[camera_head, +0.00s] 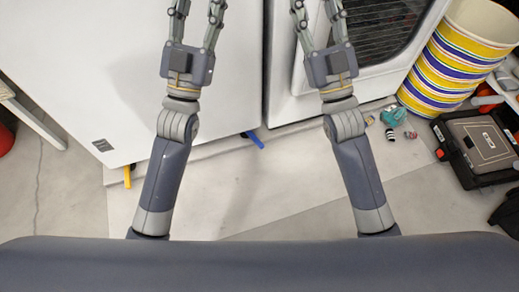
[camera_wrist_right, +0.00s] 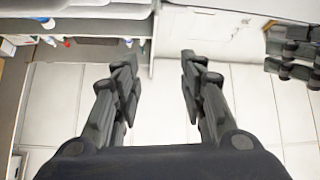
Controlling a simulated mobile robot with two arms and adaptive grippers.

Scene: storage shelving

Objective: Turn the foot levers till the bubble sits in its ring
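A large white appliance (camera_head: 90,60) fills the upper left of the head view. A yellow foot lever (camera_head: 127,177) sticks out under its lower left edge, and a blue foot lever (camera_head: 254,139) under its lower right. I cannot make out a bubble or its ring in either view. My left gripper (camera_head: 198,8) is open and empty over the white appliance. My right gripper (camera_head: 317,10) is open and empty in front of the neighbouring appliance; its parted fingers also show in the right wrist view (camera_wrist_right: 159,70). Neither gripper is near the levers.
A second white appliance (camera_head: 285,95) with a dark window stands close on the right. Striped buckets (camera_head: 450,60), a black toolbox (camera_head: 482,145) and small teal items (camera_head: 393,116) sit farther right. A table edge (camera_head: 35,122) is at the left. The pale floor in front is clear.

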